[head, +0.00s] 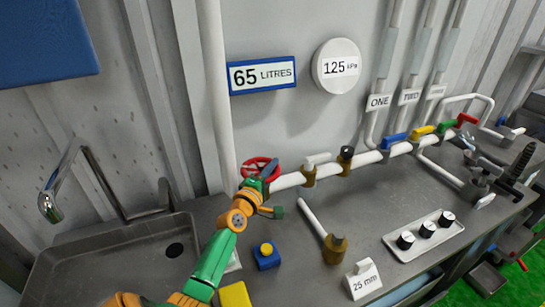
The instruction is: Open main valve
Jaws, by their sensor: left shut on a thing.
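The red round valve handwheel (256,164) sits at the left end of the white horizontal pipe, against the back wall. I take it as the main valve; no label on it is readable. My left gripper (268,172), on the green and orange arm from the bottom left, is at the wheel and shut on it. The fingers hide part of the wheel and its hub. My right gripper is not in view.
A sink (70,262) is left.

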